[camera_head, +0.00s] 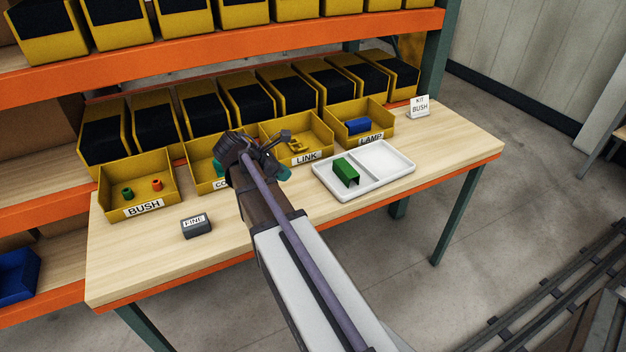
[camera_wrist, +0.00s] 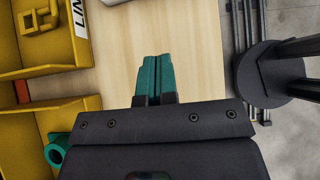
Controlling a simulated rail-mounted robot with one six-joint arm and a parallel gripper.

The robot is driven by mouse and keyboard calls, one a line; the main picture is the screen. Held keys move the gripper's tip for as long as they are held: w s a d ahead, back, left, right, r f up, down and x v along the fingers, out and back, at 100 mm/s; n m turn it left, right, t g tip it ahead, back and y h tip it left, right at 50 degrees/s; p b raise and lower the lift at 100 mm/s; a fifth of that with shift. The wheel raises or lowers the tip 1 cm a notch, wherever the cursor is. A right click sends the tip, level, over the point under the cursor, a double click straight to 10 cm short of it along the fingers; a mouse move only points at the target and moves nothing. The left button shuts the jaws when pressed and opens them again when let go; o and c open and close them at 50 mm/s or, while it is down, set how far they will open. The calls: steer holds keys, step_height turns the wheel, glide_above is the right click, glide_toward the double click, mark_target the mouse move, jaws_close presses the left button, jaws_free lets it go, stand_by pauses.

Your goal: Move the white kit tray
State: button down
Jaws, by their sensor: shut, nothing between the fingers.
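The white kit tray (camera_head: 384,158) lies flat on the wooden table, right of centre in the head view. It has two compartments. A green block-like part (camera_head: 346,172) sits in the left one, and the right one is empty. My gripper (camera_head: 284,174) is left of the tray, apart from it, in front of the yellow bins. In the wrist view its teal fingers (camera_wrist: 155,78) are pressed together over bare wood with nothing between them.
Yellow bins labelled BUSH (camera_head: 143,211), LINK (camera_head: 306,158) and LAMP (camera_head: 371,139) line the table's back. A KIT BUSH sign (camera_head: 420,106) stands at the back right. A grey FINE block (camera_head: 196,226) lies front left. The table right of the tray is clear.

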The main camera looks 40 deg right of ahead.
mark_target(326, 184)
steer(key=b+x, duration=0.8)
steer(key=x, duration=0.2)
steer(key=shift+d+f, duration=0.1)
steer(key=shift+f, duration=0.35)
steer(key=d, duration=0.2)
steer(key=r+p, duration=0.1)
steer(key=shift+s+d, duration=0.55)
steer(key=shift+d, duration=0.4)
